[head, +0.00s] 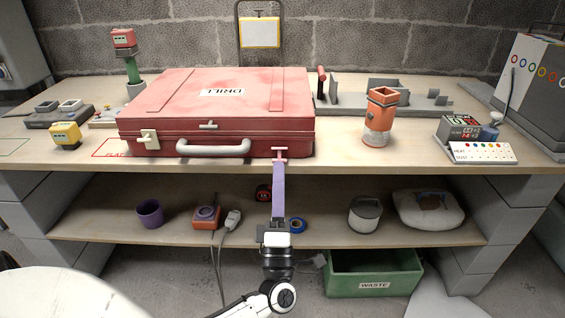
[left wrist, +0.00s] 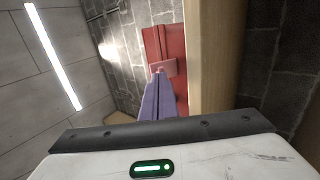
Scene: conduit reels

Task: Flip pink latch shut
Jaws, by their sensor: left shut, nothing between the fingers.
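A closed red case labelled DRILL (head: 225,105) lies on the workbench. The pink latch (head: 279,152) is on its front face near the right corner. In the left wrist view the pink latch (left wrist: 164,67) shows as a small plate in front of the red case (left wrist: 165,40). My left gripper (head: 279,166) has long purple fingers, shut and empty. Their tips are at the latch's lower edge; I cannot tell whether they touch it. A cream latch (head: 149,139) is at the front left of the case. My right gripper is not in view.
A grey handle (head: 213,147) sticks out from the case front. An orange cup-like tool (head: 380,115) stands right of the case on the bench (head: 345,150). Below, a shelf (head: 335,225) holds a purple cup and other items. A green waste bin (head: 375,283) stands underneath.

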